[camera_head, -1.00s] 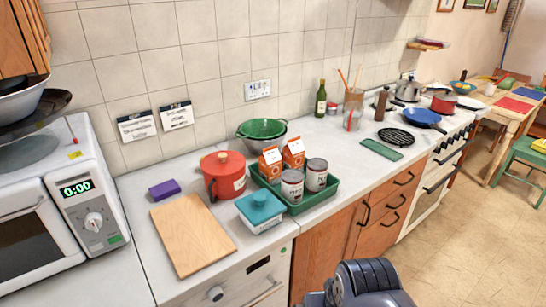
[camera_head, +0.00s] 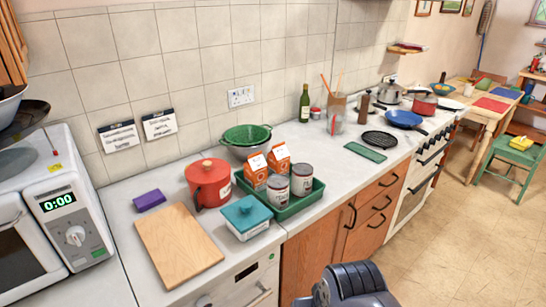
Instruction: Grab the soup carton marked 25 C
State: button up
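Two orange and white soup cartons stand in a green tray (camera_head: 294,208) on the counter. The left carton (camera_head: 256,172) and the right carton (camera_head: 279,158) are at the back of the tray, partly hidden by two cans. Their markings are too small to read, so I cannot tell which is marked 25 C. The left can (camera_head: 278,191) and the right can (camera_head: 302,180) stand in front. My arm shows at the bottom of the head view, below the counter front. My gripper's fingers are not visible.
A red pot (camera_head: 209,184) and a teal-lidded dish (camera_head: 246,216) stand left of the tray, with a cutting board (camera_head: 178,244) further left. A green colander (camera_head: 246,136) is behind. Counter right of the tray is clear up to a green mat (camera_head: 365,152).

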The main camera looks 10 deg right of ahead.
aim_at(255, 168)
jog(key=i+l+u, duration=0.2)
jog(key=i+l, duration=0.2)
jog(key=l, duration=0.25)
jog(key=i+l+u, duration=0.1)
jog(key=l, duration=0.25)
jog(key=i+l+u, duration=0.1)
jog(key=l, duration=0.25)
jog(key=i+l+u, duration=0.25)
jog(key=i+l, duration=0.15)
jog(key=l, duration=0.35)
jog(key=i+l+u, duration=0.1)
jog(key=l, duration=0.3)
